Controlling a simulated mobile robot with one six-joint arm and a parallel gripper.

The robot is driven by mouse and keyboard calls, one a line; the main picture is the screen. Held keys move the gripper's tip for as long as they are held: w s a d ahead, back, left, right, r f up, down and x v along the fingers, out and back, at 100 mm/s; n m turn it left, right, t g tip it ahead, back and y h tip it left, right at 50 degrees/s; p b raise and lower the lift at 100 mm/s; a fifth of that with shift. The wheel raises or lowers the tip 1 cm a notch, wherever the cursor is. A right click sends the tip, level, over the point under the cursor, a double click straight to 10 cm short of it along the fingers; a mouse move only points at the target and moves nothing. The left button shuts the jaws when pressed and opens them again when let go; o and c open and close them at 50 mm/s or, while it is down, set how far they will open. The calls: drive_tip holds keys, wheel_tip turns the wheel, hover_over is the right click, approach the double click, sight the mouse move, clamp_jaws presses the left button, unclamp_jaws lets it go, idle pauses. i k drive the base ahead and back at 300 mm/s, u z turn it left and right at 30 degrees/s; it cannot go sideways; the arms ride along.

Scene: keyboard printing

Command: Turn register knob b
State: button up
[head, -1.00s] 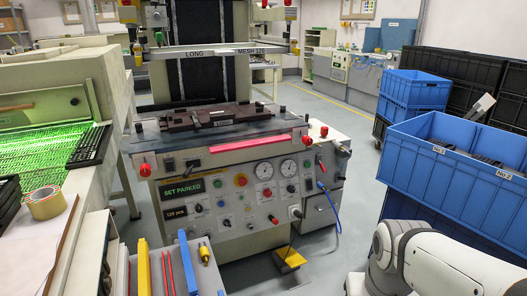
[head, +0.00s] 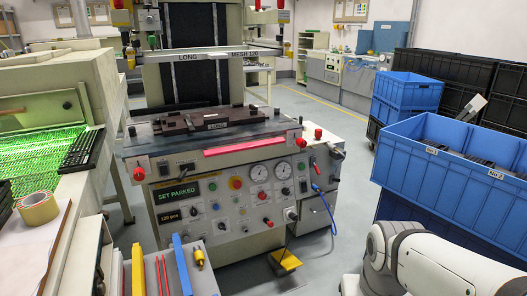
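The printing press (head: 235,195) stands in the middle of the head view. A dark plate assembly (head: 210,122) lies on the bed. Part of my white arm shows at the lower right, apart from the press. My gripper is out of view.
Blue crates (head: 440,180) stand at the right, with black crates behind. A green-lit unit (head: 45,155) and a tape roll (head: 38,208) are at the left. A tool tray (head: 205,280) is in front.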

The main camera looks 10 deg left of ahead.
sight(301, 143)
drive_tip(key=z, duration=0.4)
drive_tip(key=i, duration=1.15)
drive_tip(key=u, duration=0.25)
